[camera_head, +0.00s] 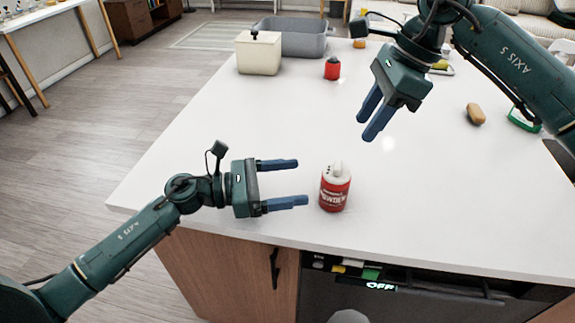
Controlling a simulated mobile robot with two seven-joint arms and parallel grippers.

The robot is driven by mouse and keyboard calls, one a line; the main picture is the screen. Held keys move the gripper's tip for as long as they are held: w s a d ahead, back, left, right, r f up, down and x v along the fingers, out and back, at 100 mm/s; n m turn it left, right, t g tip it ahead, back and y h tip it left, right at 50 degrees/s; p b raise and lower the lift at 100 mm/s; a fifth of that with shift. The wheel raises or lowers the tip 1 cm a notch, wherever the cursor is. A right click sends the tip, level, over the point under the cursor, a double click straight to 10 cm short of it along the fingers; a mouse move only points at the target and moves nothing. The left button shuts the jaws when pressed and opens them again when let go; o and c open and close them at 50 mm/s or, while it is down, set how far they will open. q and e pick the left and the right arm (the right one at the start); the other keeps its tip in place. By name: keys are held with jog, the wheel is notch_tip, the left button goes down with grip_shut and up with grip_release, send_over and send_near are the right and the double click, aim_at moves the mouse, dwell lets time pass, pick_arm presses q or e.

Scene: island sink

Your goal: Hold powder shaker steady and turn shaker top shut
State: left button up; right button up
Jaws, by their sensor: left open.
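The powder shaker (334,192) is red with a white label area and stands upright near the front edge of the white island. Its white shaker top (337,170) is on it. My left gripper (301,182) is open just left of the shaker, its two blue fingers pointing right. The near finger's tip is close to the shaker; I cannot tell whether it touches. My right gripper (370,121) is above the island, behind and to the right of the shaker, pointing down and left. Its two blue fingers are apart, with nothing visible between them.
A cream canister (259,54), a grey basin (300,37) and a red bottle (332,69) stand at the back. A tan oblong item (475,114) and a green-edged item (523,121) lie at the right. The island top (250,120) around the shaker is clear.

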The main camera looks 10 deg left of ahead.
pick_arm(q)
jog(key=f, duration=0.3)
jog(key=shift+w+d, duration=0.1)
jog(key=shift+d, duration=0.15)
jog(key=x, duration=0.7)
jog(key=shift+c, duration=0.3)
jog(key=c, duration=1.1)
pick_arm(e)
jog(key=shift+c, duration=0.2)
jog(key=n+t+h, duration=0.4)
jog(key=n, duration=0.9)
send_near(338, 164)
jog(key=s+v, duration=0.1)
jog(key=v, duration=0.2)
jog(key=n+t, duration=0.1)
jog(key=n, duration=0.1)
jog(key=x, duration=1.1)
jog(key=shift+f, duration=0.4)
